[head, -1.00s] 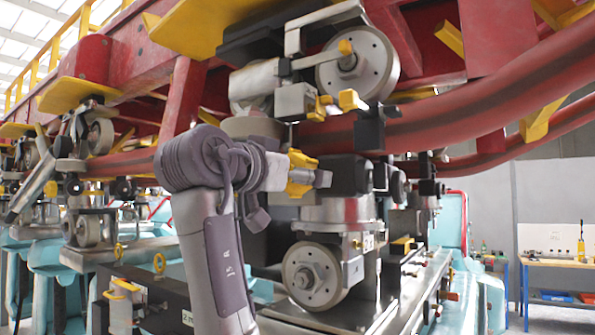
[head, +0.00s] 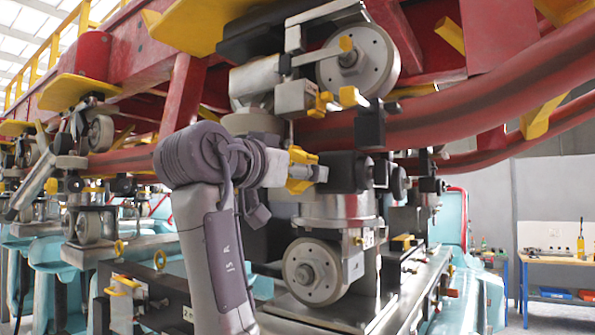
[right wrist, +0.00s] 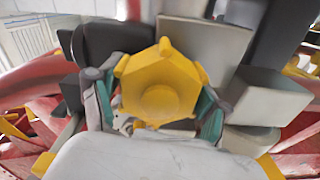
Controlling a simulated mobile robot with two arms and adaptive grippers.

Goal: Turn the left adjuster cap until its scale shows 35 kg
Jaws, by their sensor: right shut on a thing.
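A yellow adjuster cap with a several-lobed outline (right wrist: 160,82) fills the middle of the right wrist view. My right gripper (right wrist: 157,108) is shut on it, with one teal-padded finger on each side. In the head view, my right gripper (head: 288,170) reaches in beside the lower wheel unit, and the yellow cap (head: 302,172) shows at its tip, partly covered. I cannot make out a scale or a number in either view. My left gripper is not in view.
A large wheel (head: 357,62) hangs above, with yellow parts (head: 350,97) near it. A lower wheel (head: 314,272) sits below the gripper. A thick red rail (head: 460,110) runs past on the right. A workbench (head: 560,263) stands far right.

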